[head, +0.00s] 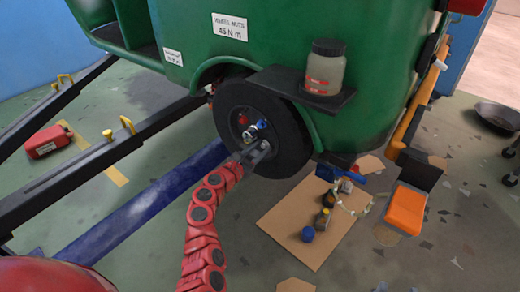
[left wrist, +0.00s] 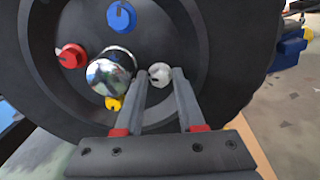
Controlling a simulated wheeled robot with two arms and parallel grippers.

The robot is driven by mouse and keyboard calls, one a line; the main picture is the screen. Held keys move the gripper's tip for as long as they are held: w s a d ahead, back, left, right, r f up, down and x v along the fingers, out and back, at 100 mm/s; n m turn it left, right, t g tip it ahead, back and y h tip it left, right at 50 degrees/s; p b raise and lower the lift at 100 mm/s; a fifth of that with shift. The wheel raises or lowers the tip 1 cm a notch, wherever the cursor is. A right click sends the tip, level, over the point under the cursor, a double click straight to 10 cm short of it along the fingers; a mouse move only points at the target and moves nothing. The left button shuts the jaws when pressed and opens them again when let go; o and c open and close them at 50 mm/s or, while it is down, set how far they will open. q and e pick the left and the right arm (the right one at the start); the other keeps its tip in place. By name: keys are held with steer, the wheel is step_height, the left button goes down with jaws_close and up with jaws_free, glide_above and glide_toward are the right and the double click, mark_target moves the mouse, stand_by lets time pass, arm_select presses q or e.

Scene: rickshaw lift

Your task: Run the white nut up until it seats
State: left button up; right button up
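The white nut (left wrist: 160,74) sits at the lower right of the wheel hub, right of the chrome hub cap (left wrist: 110,75). My left gripper (left wrist: 160,78) reaches it from below, with one fingertip against each side. It looks shut on the nut. In the head view my left gripper (head: 262,150) is at the lower part of the wheel (head: 285,140), and the white nut is hard to make out there. A blue nut (left wrist: 121,16), a red nut (left wrist: 72,56) and a yellow nut (left wrist: 114,103) sit around the cap. My right gripper is not in view.
The green rickshaw (head: 290,40) stands above, with a jar (head: 325,70) on a black shelf right of the wheel. Cardboard (head: 290,235) with small items lies below right. An orange box (head: 406,208) and a blue beam (head: 150,210) are also on the floor.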

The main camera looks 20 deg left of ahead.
arm_select(q)
jaws_close()
steer(key=shift+f, duration=0.1)
